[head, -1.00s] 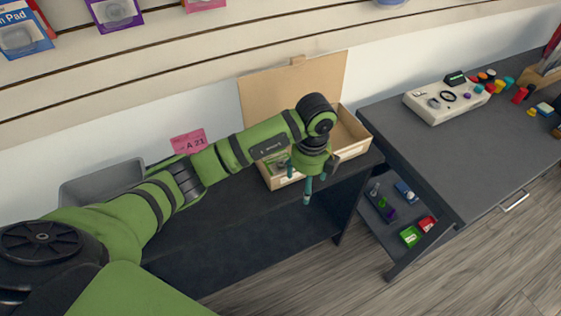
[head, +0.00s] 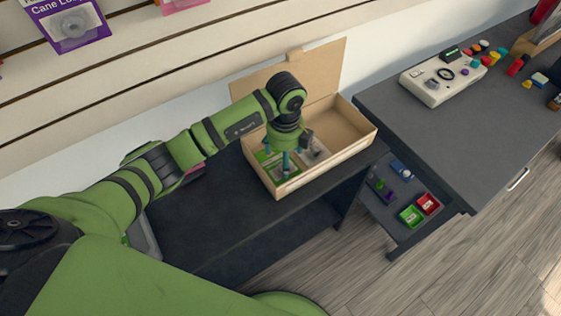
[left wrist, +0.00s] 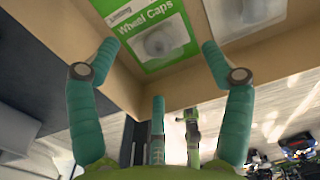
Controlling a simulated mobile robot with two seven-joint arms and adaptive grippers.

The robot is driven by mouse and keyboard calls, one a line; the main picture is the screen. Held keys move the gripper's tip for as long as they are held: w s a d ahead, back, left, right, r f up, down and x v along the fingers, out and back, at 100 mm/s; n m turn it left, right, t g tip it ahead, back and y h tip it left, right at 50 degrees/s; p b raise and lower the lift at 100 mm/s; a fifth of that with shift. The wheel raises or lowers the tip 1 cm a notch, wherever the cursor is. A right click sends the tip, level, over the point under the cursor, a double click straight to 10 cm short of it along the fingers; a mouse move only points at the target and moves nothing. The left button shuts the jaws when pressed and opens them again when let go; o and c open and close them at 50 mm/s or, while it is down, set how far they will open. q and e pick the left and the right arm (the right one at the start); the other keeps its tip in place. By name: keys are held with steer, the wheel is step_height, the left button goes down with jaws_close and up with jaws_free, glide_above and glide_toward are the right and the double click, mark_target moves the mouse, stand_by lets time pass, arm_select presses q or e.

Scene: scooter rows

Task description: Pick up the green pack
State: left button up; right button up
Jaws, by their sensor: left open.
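The green pack (head: 272,163), a card with white lettering and a clear blister, lies in the left part of an open cardboard box (head: 352,145). In the left wrist view the pack (left wrist: 138,48) reads "Wheel Caps" and its blister faces the camera. My left gripper (head: 284,166) is over the pack in the box, fingers pointing down. In the left wrist view its teal fingers (left wrist: 161,46) are spread wide at either side of the pack, with nothing between them. The fingers and wrist hide part of the pack in the head view. My right gripper is not in view.
A greyish pack (head: 316,152) lies in the box's right part. The box's raised lid (head: 315,75) stands behind. A grey table (head: 450,130) with a white device (head: 440,80) is at right. Small green (head: 411,216) and red (head: 428,203) boxes sit on a lower shelf.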

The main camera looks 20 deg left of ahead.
arm_select(q)
step_height(320, 180, down, 4)
steer(key=shift+s+r+p, duration=0.1)
steer(key=shift+p, duration=0.25)
steer(key=shift+a+f, duration=0.1)
steer(key=shift+f, duration=0.25)
steer(key=shift+c, duration=0.9)
steer(key=c, duration=1.2)
steer(key=shift+c, duration=0.2)
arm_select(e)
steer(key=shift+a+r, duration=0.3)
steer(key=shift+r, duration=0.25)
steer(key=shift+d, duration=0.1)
arm_select(q)
steer(key=shift+r, duration=0.1)
step_height(320, 180, up, 10)
steer(key=shift+f+b, duration=0.1)
steer(key=shift+b, duration=0.55)
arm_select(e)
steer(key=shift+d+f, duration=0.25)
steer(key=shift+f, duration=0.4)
